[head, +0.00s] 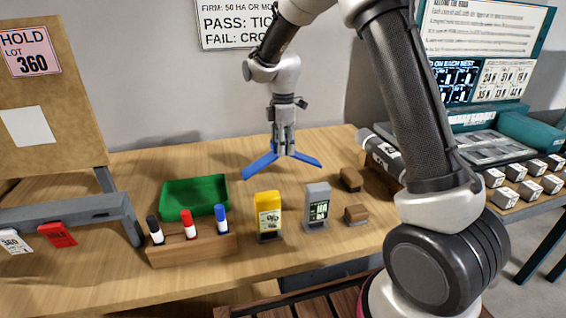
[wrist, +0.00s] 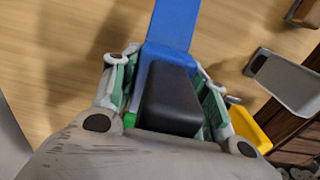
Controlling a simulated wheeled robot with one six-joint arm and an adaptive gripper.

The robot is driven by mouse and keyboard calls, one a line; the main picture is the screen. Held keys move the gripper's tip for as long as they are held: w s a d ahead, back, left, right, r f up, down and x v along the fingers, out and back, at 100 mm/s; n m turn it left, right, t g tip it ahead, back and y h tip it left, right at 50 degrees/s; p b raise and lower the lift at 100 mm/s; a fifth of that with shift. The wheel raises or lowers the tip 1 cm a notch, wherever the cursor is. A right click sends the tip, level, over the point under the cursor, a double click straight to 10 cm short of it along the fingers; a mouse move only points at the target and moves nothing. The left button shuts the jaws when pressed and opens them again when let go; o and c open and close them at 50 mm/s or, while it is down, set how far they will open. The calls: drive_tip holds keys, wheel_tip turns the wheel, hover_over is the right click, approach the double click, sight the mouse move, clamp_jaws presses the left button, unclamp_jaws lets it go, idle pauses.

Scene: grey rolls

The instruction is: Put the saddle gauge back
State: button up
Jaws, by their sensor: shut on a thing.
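The blue saddle gauge (head: 262,164) has two splayed legs like an upturned V. My gripper (head: 284,143) points down and holds it above the back part of the wooden table. In the wrist view the gauge (wrist: 171,28) shows as a blue leg with a black grip block (wrist: 170,100). The fingers of my gripper (wrist: 166,90) are shut on both sides of that block. The gauge looks clear of the table, with a shadow beside it. The other leg is hidden in the wrist view.
A green tray (head: 166,205), a wooden marker rack (head: 190,250), a yellow gauge (head: 268,205) and a grey gauge (head: 317,203) stand in front. Brown blocks (head: 350,180) and a grey roll (head: 383,152) lie right, the roll partly behind my arm.

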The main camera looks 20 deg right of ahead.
drive_tip(key=shift+f, duration=2.3)
drive_tip(key=o, duration=1.5)
drive_tip(key=shift+f, duration=0.1)
drive_tip(key=shift+c, duration=0.2)
